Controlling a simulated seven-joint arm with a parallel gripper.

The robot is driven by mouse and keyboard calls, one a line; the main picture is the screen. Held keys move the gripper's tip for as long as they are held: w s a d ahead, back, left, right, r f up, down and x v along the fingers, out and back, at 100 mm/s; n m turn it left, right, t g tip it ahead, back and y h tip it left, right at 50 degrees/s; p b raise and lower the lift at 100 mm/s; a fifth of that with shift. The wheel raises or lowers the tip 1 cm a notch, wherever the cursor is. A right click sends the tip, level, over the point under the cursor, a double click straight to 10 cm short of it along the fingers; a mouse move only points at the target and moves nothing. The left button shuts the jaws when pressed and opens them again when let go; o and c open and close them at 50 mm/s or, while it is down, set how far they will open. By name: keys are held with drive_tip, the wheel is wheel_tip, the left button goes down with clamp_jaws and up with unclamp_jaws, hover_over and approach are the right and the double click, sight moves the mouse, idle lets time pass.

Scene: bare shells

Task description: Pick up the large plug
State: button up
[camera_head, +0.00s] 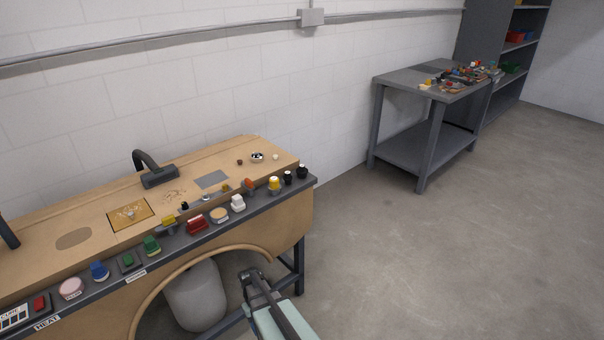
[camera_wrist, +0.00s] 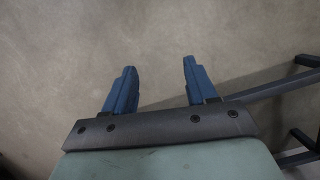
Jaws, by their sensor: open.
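The wooden workbench (camera_head: 213,162) at left carries many small parts, and I cannot tell which one is the large plug. Plug-like pieces stand along its dark front ledge: a yellow one (camera_head: 274,184), a black one (camera_head: 288,178), another black one (camera_head: 302,171) and a white one (camera_head: 237,203). My gripper (camera_head: 250,275) is low in front of the bench, below the ledge and apart from these pieces. In the wrist view its two blue fingers (camera_wrist: 159,65) are spread, with only bare floor between them.
More knobs and blocks line the ledge, including a red block (camera_head: 196,224) and a blue one (camera_head: 99,271). A black curved spout (camera_head: 146,161) rises from the bench. A grey bin (camera_head: 196,295) stands underneath. A grey table (camera_head: 408,78) with small parts stands farther right; the floor between is clear.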

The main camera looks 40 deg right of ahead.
drive_tip(key=w+d+r+m+t, duration=0.1)
drive_tip(key=w+d+r, duration=0.4)
drive_tip(key=d, duration=0.2)
drive_tip(key=w+d+r+t, duration=0.1)
drive_tip(key=w+d+r, duration=0.4)
drive_tip(key=w+d, duration=0.15)
drive_tip(key=m+t+h, duration=0.2)
drive_tip(key=m, duration=0.4)
approach(302, 165)
drive_tip(key=f, duration=0.3)
drive_tip(key=shift+s+d+f, duration=0.25)
drive_tip(key=shift+s, duration=0.15)
drive_tip(key=shift+w+d+f, duration=0.1)
drive_tip(key=shift+w+f, duration=0.1)
drive_tip(key=shift+f, duration=0.65)
drive_tip(key=shift+w+f, duration=0.15)
drive_tip(key=shift+f, duration=0.7)
drive_tip(key=shift+w+d+f, duration=0.1)
drive_tip(key=shift+w+f, duration=0.1)
drive_tip(key=shift+f, duration=0.65)
clamp_jaws()
drive_tip(key=shift+r, duration=0.15)
